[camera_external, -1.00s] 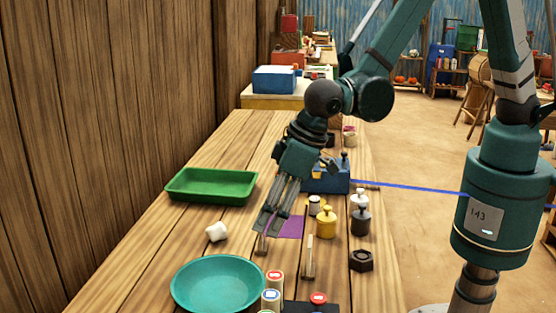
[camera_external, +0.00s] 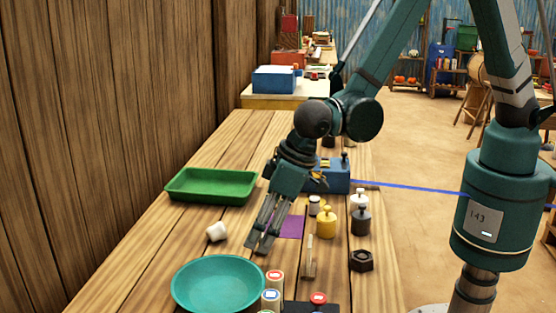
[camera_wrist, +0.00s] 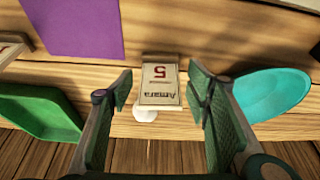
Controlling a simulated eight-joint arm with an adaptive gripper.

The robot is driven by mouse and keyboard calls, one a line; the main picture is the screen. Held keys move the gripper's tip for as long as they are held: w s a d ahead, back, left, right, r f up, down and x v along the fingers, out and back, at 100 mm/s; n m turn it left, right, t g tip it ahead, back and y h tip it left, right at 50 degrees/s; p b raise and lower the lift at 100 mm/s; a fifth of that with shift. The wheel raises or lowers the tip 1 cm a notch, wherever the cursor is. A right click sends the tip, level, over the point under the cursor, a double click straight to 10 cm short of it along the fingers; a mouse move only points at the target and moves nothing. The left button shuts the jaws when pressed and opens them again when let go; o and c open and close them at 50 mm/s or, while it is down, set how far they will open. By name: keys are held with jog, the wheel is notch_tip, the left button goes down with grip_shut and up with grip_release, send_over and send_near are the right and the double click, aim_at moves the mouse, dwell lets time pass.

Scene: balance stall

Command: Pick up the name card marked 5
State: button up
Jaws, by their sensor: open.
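The name card (camera_wrist: 161,84) is pale, with a red 5 and the name Amara, upside down in the wrist view. My gripper (camera_wrist: 160,90) is open, with one finger on each side of the card and visible gaps between. In the external view my gripper (camera_external: 261,244) is low over the table, and its fingers hide the card there. A second card (camera_external: 308,258) stands to the right of my gripper; the edge of a card (camera_wrist: 12,46) also shows at the left of the wrist view, its marking unreadable.
A green tray (camera_external: 211,186) lies behind left and a teal plate (camera_external: 218,285) in front left. A small white object (camera_external: 216,231) is left of my gripper. A purple mat (camera_external: 291,228), a yellow weight (camera_external: 326,222) and a dark nut (camera_external: 361,260) lie to the right.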

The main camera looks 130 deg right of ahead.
jog(key=shift+f, duration=0.1)
dwell(0.5)
jog(key=c, duration=1)
